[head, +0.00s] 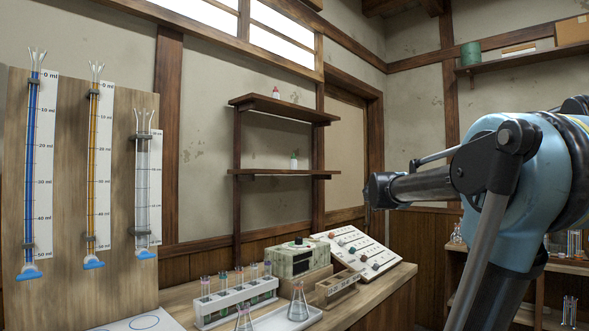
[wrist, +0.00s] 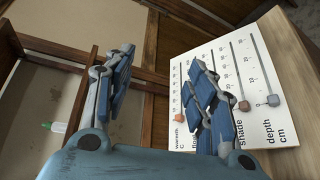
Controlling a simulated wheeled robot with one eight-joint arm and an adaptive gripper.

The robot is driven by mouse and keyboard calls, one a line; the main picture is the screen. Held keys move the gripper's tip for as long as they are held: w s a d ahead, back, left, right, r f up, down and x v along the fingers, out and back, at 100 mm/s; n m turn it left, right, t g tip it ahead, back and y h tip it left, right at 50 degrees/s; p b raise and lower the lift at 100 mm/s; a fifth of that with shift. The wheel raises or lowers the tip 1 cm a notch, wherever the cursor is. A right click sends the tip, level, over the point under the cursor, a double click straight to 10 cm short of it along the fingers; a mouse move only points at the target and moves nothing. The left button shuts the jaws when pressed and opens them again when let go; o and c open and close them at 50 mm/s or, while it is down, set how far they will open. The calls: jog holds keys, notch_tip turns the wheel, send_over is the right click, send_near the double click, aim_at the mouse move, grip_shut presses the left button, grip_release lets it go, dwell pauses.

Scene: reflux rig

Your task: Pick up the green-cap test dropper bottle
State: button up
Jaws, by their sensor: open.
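The green-cap test dropper bottle (head: 293,162) is small and white and stands upright on the lower wall shelf in the head view. In the head view I cannot make out the fingers; my arm reaches in from the right.
A red-capped bottle (head: 276,93) stands on the upper shelf (head: 290,108). Below are a slanted slider panel (head: 358,248), a boxy device (head: 298,258), a tube rack (head: 235,302) and flasks on the bench. Burettes hang on a board (head: 65,170) at the left. The lower shelf (head: 255,172) is otherwise bare.

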jog(key=w+a+r+n+t+y, duration=0.3)
jog(key=w+a+r+n+y, duration=0.3)
jog(key=w+a+r+n, duration=0.45)
jog(key=n+g+y, duration=0.5)
jog(key=n+y, duration=0.3)
jog(key=n, duration=0.7)
send_near(295, 161)
jog(key=x, duration=0.6)
jog(key=shift+w+d+f, duration=0.2)
jog(key=shift+w+f, duration=0.15)
jog(key=shift+w, duration=0.15)
jog(key=shift+a+r+x, duration=0.1)
jog(key=shift+r+x, duration=0.05)
jog(key=shift+x, duration=1.15)
jog(key=shift+a+r+x, duration=0.1)
jog(key=shift+a+x, duration=0.05)
jog(key=shift+x, duration=1.2)
jog(key=shift+s, duration=0.25)
jog(key=c, duration=0.8)
